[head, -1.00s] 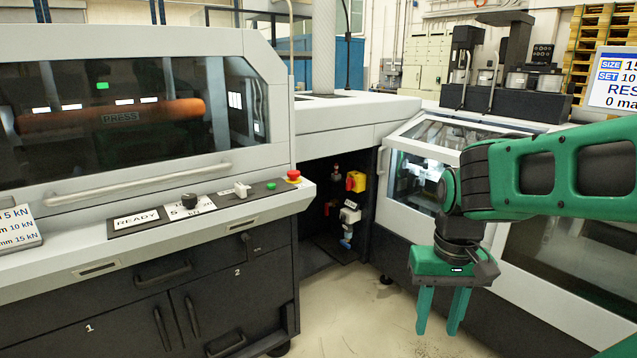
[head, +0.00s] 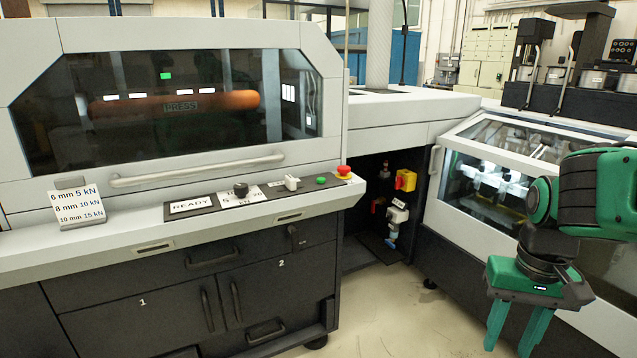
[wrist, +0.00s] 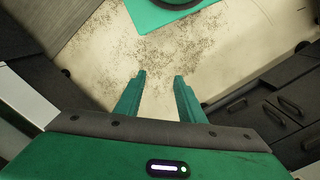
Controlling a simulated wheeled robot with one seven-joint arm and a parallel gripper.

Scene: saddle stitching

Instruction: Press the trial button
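The control panel (head: 255,196) runs along the front ledge of the press machine. It carries a READY label (head: 191,204), a black knob (head: 241,190) on a kN scale, a small white switch (head: 292,183), a green button (head: 322,181) and a red mushroom button (head: 344,171) on a yellow base. No label reading "trial" is legible. My gripper (head: 511,347) hangs at the lower right, fingers down, well to the right of and below the panel. It also shows in the wrist view (wrist: 160,75), with its fingers apart and nothing but floor between them.
A sign (head: 80,208) with mm and kN pairs stands on the ledge at left. The press window (head: 180,100) shows an orange roller. A second machine (head: 500,175) with a glass cover stands at right. Floor (head: 400,310) is clear between the machines.

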